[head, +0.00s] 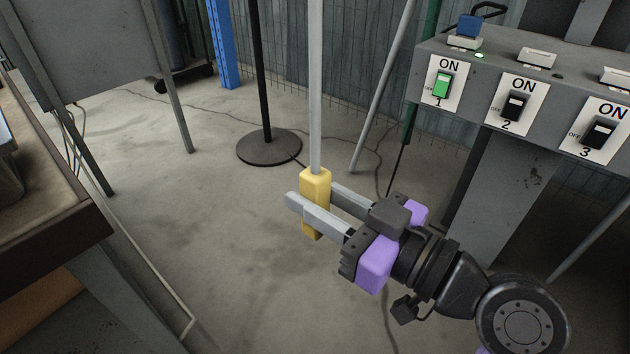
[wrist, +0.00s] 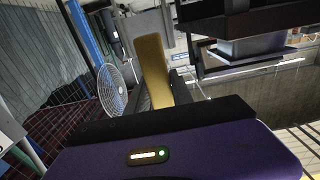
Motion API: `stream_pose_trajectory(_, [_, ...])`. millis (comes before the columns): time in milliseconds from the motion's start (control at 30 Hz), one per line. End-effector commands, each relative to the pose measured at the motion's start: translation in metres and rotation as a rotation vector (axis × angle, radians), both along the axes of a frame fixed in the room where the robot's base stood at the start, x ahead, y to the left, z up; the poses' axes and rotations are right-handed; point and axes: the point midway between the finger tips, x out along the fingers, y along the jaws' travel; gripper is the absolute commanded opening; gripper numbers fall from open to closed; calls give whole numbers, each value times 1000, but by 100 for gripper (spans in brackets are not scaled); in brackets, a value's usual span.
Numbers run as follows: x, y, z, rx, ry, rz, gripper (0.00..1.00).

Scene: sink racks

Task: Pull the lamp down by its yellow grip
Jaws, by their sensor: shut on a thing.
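The yellow grip (head: 316,184) hangs at the lower end of a pale grey rod (head: 316,80) in the head view. The rod runs up out of the picture, so the lamp itself is not seen there. My gripper (head: 317,208) has its two grey fingers on either side of the grip and is shut on it. The grip's lower end shows just below the near finger. In the wrist view the yellow grip (wrist: 152,68) stands between the fingers, partly hidden by the dark gripper body.
A panel with switches (head: 510,105) stands at the right, with a green switch (head: 443,85) marked 1. A black stand with a round base (head: 269,147) is behind the grip. A table edge (head: 60,240) is at the left. The wrist view shows a fan (wrist: 111,90). Floor around the grip is clear.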

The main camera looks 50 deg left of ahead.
Motion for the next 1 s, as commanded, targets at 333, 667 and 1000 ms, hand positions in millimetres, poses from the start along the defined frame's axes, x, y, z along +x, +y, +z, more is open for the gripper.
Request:
stream_pose_trajectory(333, [0, -1, -34, 0, 2, 0, 0])
stream_pose_trajectory(667, [0, -1, -38, -5, 1, 1, 0])
stream_pose_trajectory(1000, [0, 0, -37, -3, 1, 0, 49])
